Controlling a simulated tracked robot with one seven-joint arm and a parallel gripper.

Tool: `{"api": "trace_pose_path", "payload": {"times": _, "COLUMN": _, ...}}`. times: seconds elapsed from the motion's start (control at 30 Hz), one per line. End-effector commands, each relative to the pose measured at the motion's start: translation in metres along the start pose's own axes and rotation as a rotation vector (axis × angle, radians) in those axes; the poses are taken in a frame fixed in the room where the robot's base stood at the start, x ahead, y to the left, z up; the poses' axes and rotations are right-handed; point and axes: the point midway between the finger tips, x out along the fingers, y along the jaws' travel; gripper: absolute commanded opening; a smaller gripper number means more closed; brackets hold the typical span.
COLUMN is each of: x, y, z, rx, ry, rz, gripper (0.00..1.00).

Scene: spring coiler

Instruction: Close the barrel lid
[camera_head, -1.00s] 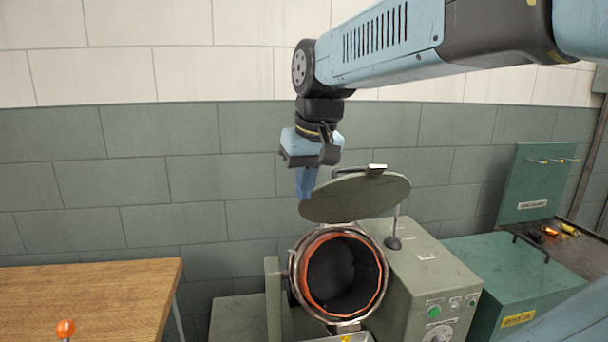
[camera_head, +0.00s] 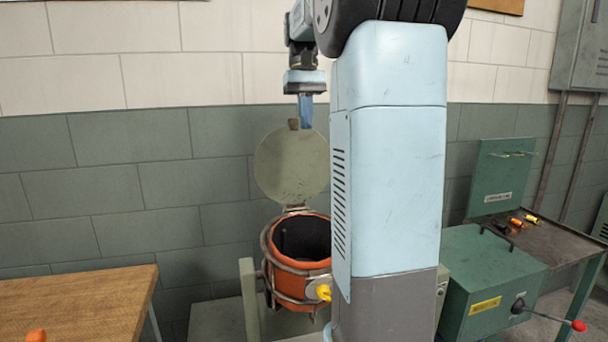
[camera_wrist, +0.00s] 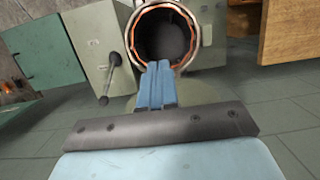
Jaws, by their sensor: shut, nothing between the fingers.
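The barrel (camera_head: 285,275) is orange with a metal band, its dark mouth open and facing up toward the camera. Its round grey-green lid (camera_head: 280,168) stands raised behind the mouth, joined at the rim. My gripper (camera_head: 305,118) points down at the lid's upper right edge, its blue fingers together and empty; whether they touch the lid I cannot tell. In the wrist view the fingertips (camera_wrist: 158,66) lie over the lower edge of the barrel mouth (camera_wrist: 168,35). My upright arm link hides the barrel's right side.
A wooden table (camera_head: 90,305) stands at left. A green box (camera_head: 490,280) with a red-knobbed lever and a bench with small tools stand at right. A grey-green machine housing with a black-knobbed lever (camera_wrist: 108,80) shows in the wrist view.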

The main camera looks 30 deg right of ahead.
Motion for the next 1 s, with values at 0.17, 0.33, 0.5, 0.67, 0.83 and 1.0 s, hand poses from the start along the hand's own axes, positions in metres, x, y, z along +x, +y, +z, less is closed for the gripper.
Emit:
{"api": "trace_pose_path", "payload": {"times": 0.17, "x": -0.003, "y": -0.004, "z": -0.007, "rx": -0.004, "ry": -0.025, "rz": 0.002, "gripper": 0.00}}
{"api": "trace_pose_path", "payload": {"times": 0.33, "x": 0.010, "y": -0.006, "z": -0.007, "rx": -0.009, "ry": -0.029, "rz": 0.002, "gripper": 0.00}}
{"api": "trace_pose_path", "payload": {"times": 0.5, "x": 0.038, "y": -0.007, "z": -0.006, "rx": -0.011, "ry": -0.029, "rz": 0.002, "gripper": 0.00}}
{"api": "trace_pose_path", "payload": {"times": 0.67, "x": 0.067, "y": -0.008, "z": -0.005, "rx": -0.012, "ry": -0.029, "rz": 0.002, "gripper": 0.00}}
{"api": "trace_pose_path", "payload": {"times": 0.83, "x": 0.096, "y": -0.008, "z": -0.004, "rx": -0.012, "ry": -0.027, "rz": 0.002, "gripper": 0.00}}
{"api": "trace_pose_path", "payload": {"times": 1.0, "x": 0.119, "y": -0.008, "z": -0.004, "rx": -0.012, "ry": -0.027, "rz": 0.002, "gripper": 0.00}}
